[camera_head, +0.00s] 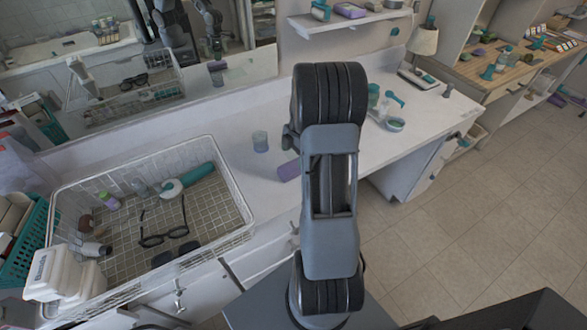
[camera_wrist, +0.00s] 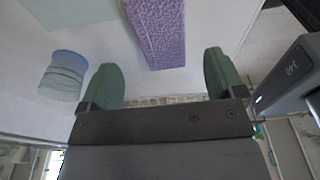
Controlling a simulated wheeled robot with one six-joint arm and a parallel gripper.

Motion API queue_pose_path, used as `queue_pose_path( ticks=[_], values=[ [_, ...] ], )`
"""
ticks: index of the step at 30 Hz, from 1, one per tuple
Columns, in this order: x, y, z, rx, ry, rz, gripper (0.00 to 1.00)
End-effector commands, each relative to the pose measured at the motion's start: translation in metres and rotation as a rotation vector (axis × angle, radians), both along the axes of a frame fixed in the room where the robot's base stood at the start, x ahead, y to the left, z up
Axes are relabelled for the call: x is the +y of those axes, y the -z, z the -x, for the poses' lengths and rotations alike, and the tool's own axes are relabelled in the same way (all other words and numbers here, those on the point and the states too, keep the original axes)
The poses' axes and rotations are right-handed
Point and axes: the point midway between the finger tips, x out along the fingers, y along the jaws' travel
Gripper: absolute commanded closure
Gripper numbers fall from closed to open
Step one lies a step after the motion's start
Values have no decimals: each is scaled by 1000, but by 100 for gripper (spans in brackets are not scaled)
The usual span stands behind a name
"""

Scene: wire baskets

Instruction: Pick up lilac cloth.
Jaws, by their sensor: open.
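The lilac cloth (camera_head: 288,171) lies on the white counter (camera_head: 238,162), just left of my arm, which hides part of it in the head view. In the wrist view the lilac cloth (camera_wrist: 156,32) is a textured, folded strip running off the top edge. My gripper (camera_wrist: 162,80) is open, with its two green fingers apart and nothing between them. The near end of the cloth shows beyond the fingertips, between their lines, apart from them. In the head view the gripper is hidden behind my arm.
A bluish cup (camera_head: 260,141) stands left of the cloth; it also shows in the wrist view (camera_wrist: 64,75), left of the left finger. A white wire basket (camera_head: 243,205) holding glasses and bottles is at the left. A dish (camera_head: 393,124) and teal items stand right of my arm.

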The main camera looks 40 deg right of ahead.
Motion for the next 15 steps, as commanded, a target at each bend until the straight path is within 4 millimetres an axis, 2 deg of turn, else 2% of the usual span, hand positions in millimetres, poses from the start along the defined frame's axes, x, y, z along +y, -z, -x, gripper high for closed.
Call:
queue_pose_path(
  ticks=[7,15],
  values=[
    [2,13,1,2,0,-1,12],
    [7,49,2,2,1,-1,12]
  ],
)
